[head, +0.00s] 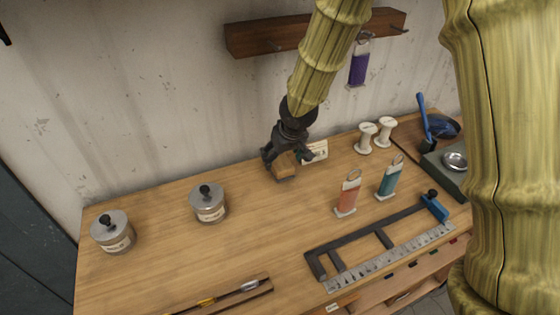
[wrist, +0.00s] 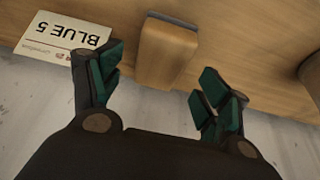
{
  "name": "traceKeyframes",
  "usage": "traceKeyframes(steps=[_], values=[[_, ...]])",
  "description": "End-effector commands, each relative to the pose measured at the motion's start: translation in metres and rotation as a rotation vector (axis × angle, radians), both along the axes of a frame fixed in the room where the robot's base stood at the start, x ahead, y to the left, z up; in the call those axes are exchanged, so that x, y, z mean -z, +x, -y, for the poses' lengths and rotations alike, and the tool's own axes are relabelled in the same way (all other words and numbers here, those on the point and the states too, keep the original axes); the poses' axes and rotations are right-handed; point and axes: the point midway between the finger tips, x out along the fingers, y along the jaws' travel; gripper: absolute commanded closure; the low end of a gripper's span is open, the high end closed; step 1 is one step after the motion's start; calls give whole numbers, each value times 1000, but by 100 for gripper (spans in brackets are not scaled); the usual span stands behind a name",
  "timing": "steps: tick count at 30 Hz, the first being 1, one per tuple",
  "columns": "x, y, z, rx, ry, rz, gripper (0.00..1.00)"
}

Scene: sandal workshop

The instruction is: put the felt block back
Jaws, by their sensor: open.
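The block, tan and wood-like (head: 284,165), stands on the workbench (head: 250,245) near the wall. I take it for the felt block; the felt itself is hard to make out. In the wrist view the block (wrist: 166,48) shows whole between the two finger sides, with gaps on both sides. My gripper (head: 287,156) is open over the block, its teal-padded fingers spread; the wrist view also shows my gripper (wrist: 160,72). It does not appear to grip the block.
Two lidded tins (head: 209,205) stand left. Two white spools (head: 366,138) and orange (head: 347,195) and teal (head: 389,178) ringed pieces stand right. A dark frame (head: 370,235) with a ruler lies in front. A wall rack (head: 265,37) holds a purple piece (head: 358,68). The middle is clear.

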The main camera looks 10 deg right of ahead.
Motion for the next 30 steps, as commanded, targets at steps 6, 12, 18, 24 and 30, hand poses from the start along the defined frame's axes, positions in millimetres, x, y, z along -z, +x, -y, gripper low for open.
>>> traceKeyframes(steps=[6,12,18,24,30], values=[[-30,-12,2,0,1,3,24],[-54,-22,4,1,1,1,24],[-68,-28,5,0,0,0,24],[-72,-30,6,-1,0,-1,24],[-72,-30,6,-1,-1,-1,24]])
